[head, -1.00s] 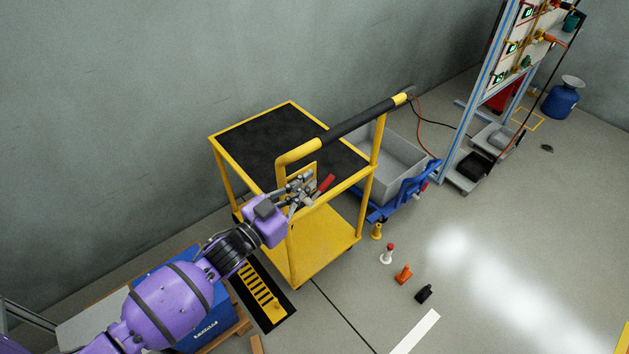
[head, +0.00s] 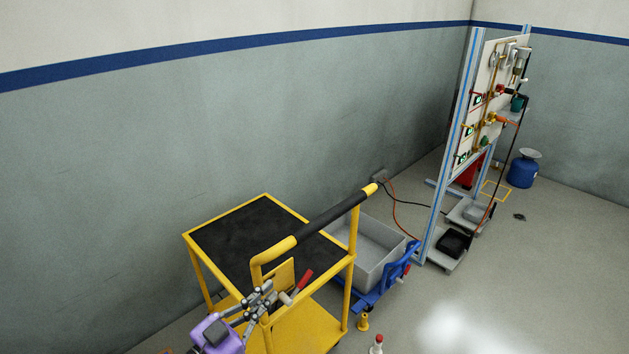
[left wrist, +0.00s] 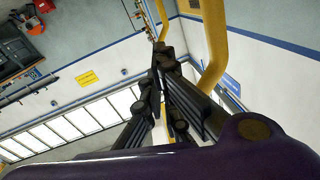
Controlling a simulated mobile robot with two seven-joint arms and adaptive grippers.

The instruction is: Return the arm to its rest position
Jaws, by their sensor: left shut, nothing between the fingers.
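My left gripper (head: 263,298) is at the near side of the yellow cart (head: 268,197), below its handle (head: 330,219). It is shut and empty. A red-ended lever (head: 303,281) shows just beside its fingertips; I cannot tell whether they touch. In the left wrist view the shut fingers (left wrist: 160,58) point at the cart's yellow tubes (left wrist: 216,45). Most of the left arm is below the head view's edge. My right gripper is in neither view.
A grey bin (head: 370,257) on a blue trolley stands behind the cart. A panel rack (head: 487,110) stands farther right, with a blue container (head: 522,172) beyond. Small items, one a yellow piece (head: 363,322), stand on the floor.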

